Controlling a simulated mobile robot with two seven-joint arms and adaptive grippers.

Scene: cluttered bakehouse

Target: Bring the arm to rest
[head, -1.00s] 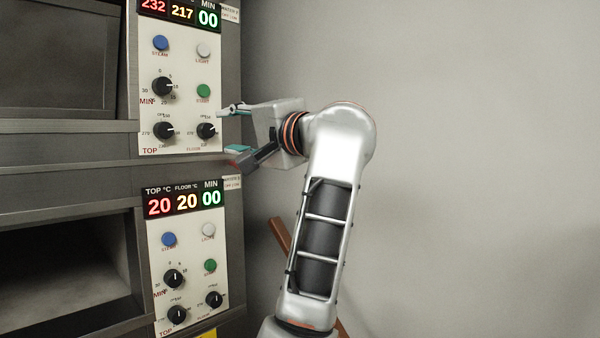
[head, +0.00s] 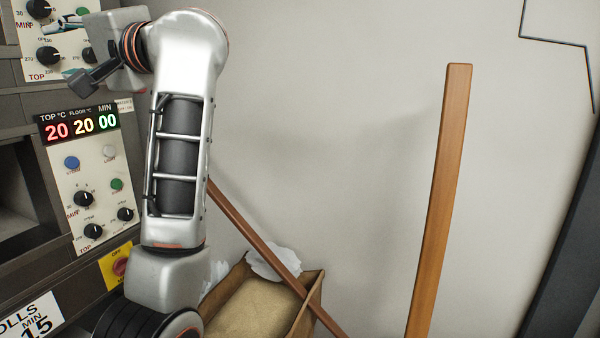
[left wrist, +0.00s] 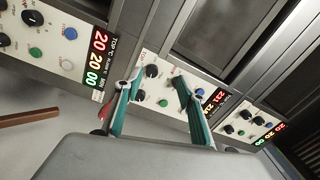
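My left arm stands raised at the left of the head view, its forearm bent over toward the oven. My left gripper (head: 70,52) is open and empty, its two fingers apart in front of the upper oven control panel (head: 40,71). In the left wrist view the left gripper (left wrist: 155,96) shows two teal-padded fingers spread, with a knobbed panel (left wrist: 163,97) between and beyond them. I cannot tell how far the fingertips are from the panel. My right gripper is in neither view.
The lower oven panel (head: 93,190) reads 20, 20, 00; a yellow plate with a red switch (head: 119,267) sits below. Bare wall (head: 350,120) lies behind.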

